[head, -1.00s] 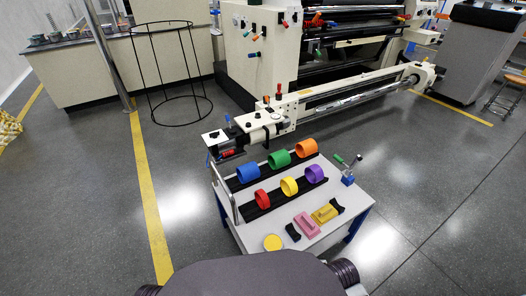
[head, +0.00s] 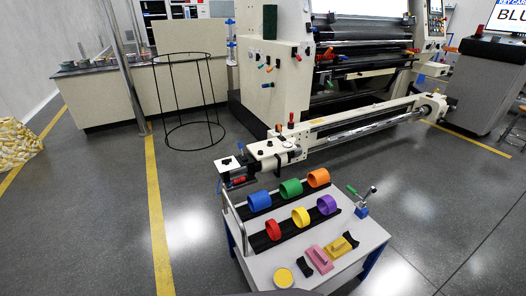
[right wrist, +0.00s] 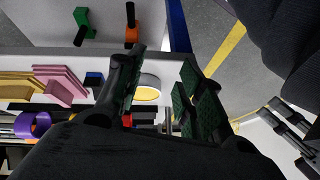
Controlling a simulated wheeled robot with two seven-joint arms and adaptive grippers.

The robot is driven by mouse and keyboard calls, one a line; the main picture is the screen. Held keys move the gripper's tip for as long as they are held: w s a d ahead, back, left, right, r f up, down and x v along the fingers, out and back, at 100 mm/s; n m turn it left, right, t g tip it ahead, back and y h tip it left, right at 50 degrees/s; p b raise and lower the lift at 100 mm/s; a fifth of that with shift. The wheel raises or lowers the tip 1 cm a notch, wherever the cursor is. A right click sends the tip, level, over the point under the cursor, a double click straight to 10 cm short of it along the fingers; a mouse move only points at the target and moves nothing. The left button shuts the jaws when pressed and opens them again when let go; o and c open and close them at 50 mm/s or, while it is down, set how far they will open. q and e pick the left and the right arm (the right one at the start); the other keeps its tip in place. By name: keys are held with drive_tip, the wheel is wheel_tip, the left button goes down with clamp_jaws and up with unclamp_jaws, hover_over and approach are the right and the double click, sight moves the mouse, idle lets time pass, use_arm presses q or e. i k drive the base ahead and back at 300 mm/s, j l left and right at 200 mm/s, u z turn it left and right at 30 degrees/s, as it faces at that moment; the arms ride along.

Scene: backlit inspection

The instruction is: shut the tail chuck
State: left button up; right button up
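The machine's long cream arm (head: 375,122) holds a shiny bar (head: 365,127) in the head view. A cream unit with small levers (head: 272,152) stands at the bar's near left end, and a round housing (head: 432,107) at its far right end. I cannot tell for sure which is the tail chuck, or whether it is open or shut. My right gripper (right wrist: 160,82) shows in the right wrist view, its two green-padded fingers apart with nothing held between them. It is not in the head view, well short of the machine. My left gripper is not clearly seen.
A white cart (head: 345,272) stands before the machine, bearing coloured rings, including a blue ring (head: 259,201), pink and yellow blocks and a yellow disc (head: 284,277). A black wire frame (head: 188,100) stands at left. The floor left of the cart is clear.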

sight(278, 152)
drive_tip(key=j, duration=0.55)
drive_tip(key=i+j, duration=0.1)
drive_tip(key=j, duration=0.4)
drive_tip(key=i+j, duration=0.15)
drive_tip(key=j, duration=0.2)
drive_tip(key=i+j, duration=0.2)
drive_tip(key=i+j+z, duration=0.1)
drive_tip(key=j, duration=0.35)
drive_tip(key=i+j, duration=0.45)
drive_tip(key=i, duration=0.9)
drive_tip(key=i+l, duration=0.2)
drive_tip(key=i, duration=0.15)
drive_tip(key=l+z, duration=0.05)
